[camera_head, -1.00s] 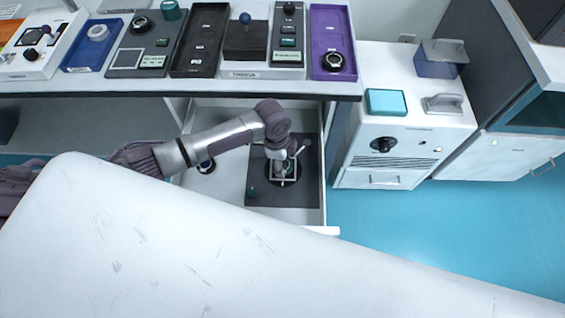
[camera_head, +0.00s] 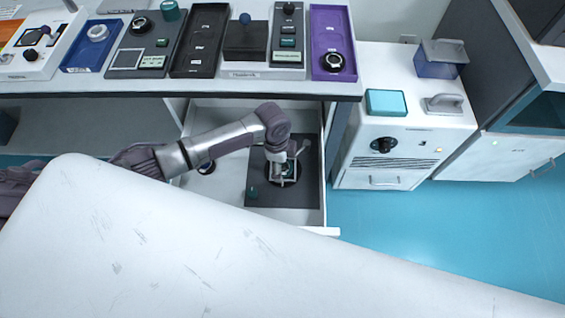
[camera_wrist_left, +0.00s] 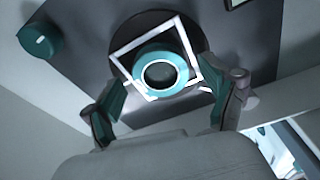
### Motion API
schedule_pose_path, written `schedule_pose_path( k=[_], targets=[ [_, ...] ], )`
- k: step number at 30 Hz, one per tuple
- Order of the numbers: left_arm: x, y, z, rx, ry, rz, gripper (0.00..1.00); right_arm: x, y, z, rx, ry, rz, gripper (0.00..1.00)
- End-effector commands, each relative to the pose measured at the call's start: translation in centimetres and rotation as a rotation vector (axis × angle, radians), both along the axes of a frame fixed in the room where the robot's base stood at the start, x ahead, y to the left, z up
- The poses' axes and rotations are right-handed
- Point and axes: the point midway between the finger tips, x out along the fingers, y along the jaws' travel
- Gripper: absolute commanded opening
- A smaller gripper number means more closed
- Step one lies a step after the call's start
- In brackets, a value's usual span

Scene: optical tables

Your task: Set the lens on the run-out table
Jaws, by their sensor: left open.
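A teal ring with a dark round centre, which looks like the lens (camera_wrist_left: 160,74), sits within a white square outline on a round black disc (camera_wrist_left: 127,35). The disc is on a dark board (camera_head: 262,196) in the open drawer; I take this board as the run-out table. My left gripper (camera_wrist_left: 163,108) is open, its two teal-padded fingers spread to either side of the ring's near edge, apart from it. In the head view my left gripper (camera_head: 281,178) points down over the disc and hides much of it and the ring. My right gripper is not in view.
A teal knob (camera_wrist_left: 40,42) stands at the board's corner. The drawer (camera_head: 222,200) has raised walls and holds a black ring (camera_head: 206,167). The worktop above carries several trays, including a purple tray (camera_head: 330,28) with a black ring. A white cabinet (camera_head: 402,150) stands to the right.

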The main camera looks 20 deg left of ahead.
Motion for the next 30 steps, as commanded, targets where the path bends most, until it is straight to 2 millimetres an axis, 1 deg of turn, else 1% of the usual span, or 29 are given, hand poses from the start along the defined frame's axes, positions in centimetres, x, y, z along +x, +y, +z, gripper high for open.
schedule_pose_path(
  k=[5,12,15,18,23,30],
  targets=[
    [0.1,0.3,2.7,-0.002,-0.004,-0.001,0.86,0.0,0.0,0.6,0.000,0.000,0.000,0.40],
    [0.1,1.0,7.9,-0.002,-0.005,0.001,0.86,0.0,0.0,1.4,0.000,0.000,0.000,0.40],
    [0.0,1.1,9.7,-0.002,-0.004,-0.002,0.86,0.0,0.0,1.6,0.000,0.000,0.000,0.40],
    [0.0,1.3,10.9,-0.001,-0.002,-0.001,0.86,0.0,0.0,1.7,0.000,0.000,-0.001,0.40],
    [0.0,1.4,11.9,-0.001,-0.001,0.000,0.86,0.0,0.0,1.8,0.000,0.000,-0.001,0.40],
    [-0.1,1.4,12.0,-0.001,-0.001,0.000,0.86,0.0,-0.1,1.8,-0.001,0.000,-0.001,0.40]
  ],
)
